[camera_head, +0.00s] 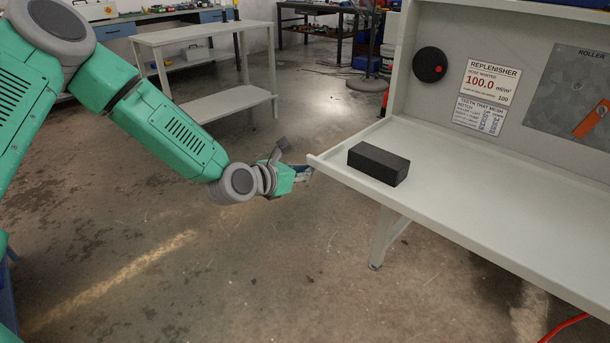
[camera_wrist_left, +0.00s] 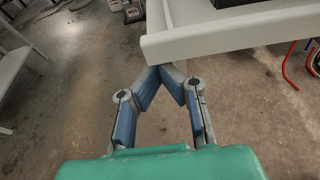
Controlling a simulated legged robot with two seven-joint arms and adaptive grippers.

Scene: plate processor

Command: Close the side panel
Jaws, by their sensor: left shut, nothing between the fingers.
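The side panel (camera_head: 470,215) appears to be the pale, tray-like panel lying flat and lowered at the right of the head view, with a raised lip along its edges. Its outer edge also shows at the top of the left wrist view (camera_wrist_left: 220,38). My left gripper (camera_head: 308,172) is beside the panel's near left corner, with nothing in it. In the left wrist view its blue fingers (camera_wrist_left: 172,70) meet at the tips, just by the panel's edge. I cannot tell whether they touch it. My right gripper is not in view.
A black block (camera_head: 378,163) lies on the panel. The machine's inside wall carries a black round knob (camera_head: 430,64), a REPLENISHER label (camera_head: 487,82) and a grey ROLLER plate (camera_head: 570,95). A pale bench (camera_head: 200,35) stands behind. The floor left of the panel is clear.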

